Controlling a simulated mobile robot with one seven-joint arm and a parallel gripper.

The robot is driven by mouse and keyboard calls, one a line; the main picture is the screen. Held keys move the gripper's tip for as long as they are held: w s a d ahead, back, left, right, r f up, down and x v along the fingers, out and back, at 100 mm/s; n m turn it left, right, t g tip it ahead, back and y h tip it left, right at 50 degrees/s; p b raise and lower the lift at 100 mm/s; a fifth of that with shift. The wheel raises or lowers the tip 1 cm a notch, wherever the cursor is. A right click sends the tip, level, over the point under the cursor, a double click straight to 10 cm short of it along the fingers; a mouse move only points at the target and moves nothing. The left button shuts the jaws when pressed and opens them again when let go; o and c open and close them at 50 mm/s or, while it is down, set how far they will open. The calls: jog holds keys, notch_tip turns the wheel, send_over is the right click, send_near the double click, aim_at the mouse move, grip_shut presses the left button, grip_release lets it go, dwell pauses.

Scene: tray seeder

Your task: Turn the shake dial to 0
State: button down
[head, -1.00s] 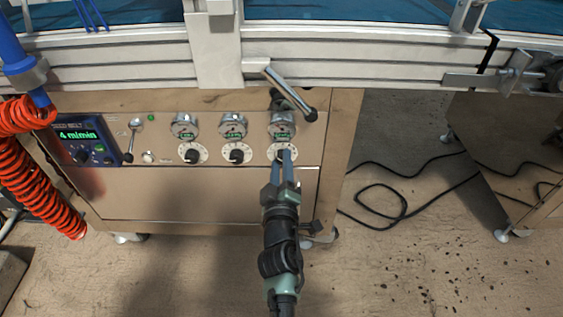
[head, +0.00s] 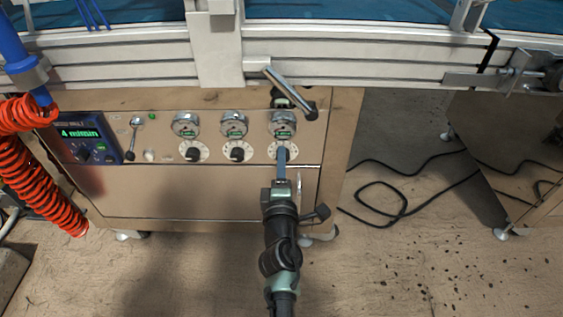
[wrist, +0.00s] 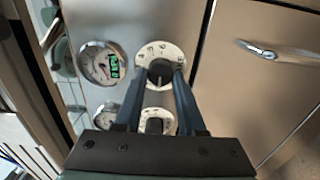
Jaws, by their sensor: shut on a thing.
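Three round dials with white scales and black knobs sit in a row on the metal panel. My gripper (head: 281,154) is at the rightmost dial (head: 293,153), and its fingers hide most of that knob in the head view. In the wrist view my gripper (wrist: 160,76) has one finger on each side of the black knob (wrist: 159,70), shut on it. The dial labels are too small to read, so I cannot tell by name which is the shake dial. The pointer's exact setting is not clear.
Gauges with green readouts sit above the dials, such as the right gauge (head: 283,124). A metal lever (head: 290,93) juts out above it. The middle dial (head: 237,153) and left dial (head: 194,153) are close by. A drawer-like panel (head: 190,192) lies below.

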dwell(0.4)
jog(key=c, duration=0.5)
grip_release()
jog(key=shift+s, duration=0.15)
jog(key=s+p, duration=0.2)
jog(key=s, duration=1)
jog(key=shift+s+p, duration=0.35)
jog(key=shift+p, duration=0.05)
